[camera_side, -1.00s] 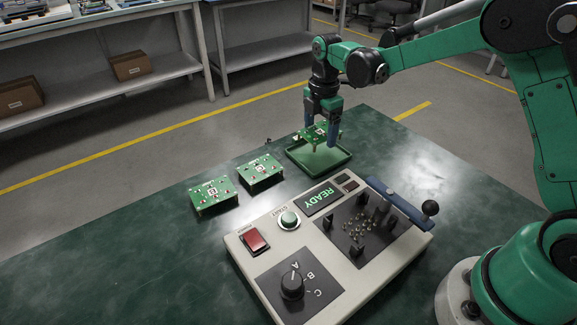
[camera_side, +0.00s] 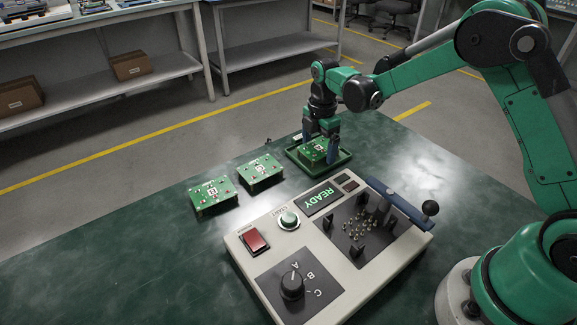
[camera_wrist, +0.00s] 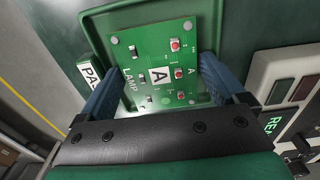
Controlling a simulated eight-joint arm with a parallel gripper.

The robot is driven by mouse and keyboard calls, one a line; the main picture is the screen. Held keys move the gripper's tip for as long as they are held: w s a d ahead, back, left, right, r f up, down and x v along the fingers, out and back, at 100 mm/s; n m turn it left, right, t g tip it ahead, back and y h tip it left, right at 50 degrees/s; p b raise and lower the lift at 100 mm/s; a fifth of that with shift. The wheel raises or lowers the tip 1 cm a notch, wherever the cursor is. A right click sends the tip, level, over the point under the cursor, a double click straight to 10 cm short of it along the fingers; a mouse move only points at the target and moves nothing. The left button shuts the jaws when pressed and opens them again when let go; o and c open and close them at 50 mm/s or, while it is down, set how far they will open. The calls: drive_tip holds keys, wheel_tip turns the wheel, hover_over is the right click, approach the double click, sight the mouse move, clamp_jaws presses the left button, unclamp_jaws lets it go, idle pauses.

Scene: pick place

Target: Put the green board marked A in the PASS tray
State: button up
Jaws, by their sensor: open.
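The green board marked A (camera_wrist: 160,62) lies in the green PASS tray (camera_wrist: 92,22), whose white label (camera_wrist: 88,72) shows "PA" in the wrist view. In the side view the board (camera_side: 313,149) sits inside the tray (camera_side: 341,160), low in it. My gripper (camera_side: 320,150) is down at the tray with its blue fingers on either side of the board. In the wrist view my gripper (camera_wrist: 158,85) is open, with the board between the fingers. Whether a finger still touches the board's edge I cannot tell.
Two more green boards lie on the dark green table, one nearer the tray (camera_side: 260,172) and one further left (camera_side: 213,196). The test box (camera_side: 330,250) with READY display, knob and lever stands in front of the tray. The table at left is clear.

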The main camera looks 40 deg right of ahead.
sight(319, 147)
wheel_tip(319, 147, up, 12)
drive_tip(key=s+a+m+t, duration=0.1)
drive_tip(key=s+m+t, duration=0.2)
drive_tip(key=s+m, duration=0.4)
drive_tip(key=s+a+r+m+t, duration=0.1)
drive_tip(key=s+a+m+t, duration=0.1)
drive_tip(key=s+m+t, duration=0.2)
drive_tip(key=s+m, duration=0.3)
drive_tip(key=m, duration=0.4)
drive_tip(key=shift+s+a, duration=0.25)
drive_tip(key=shift+s, duration=0.15)
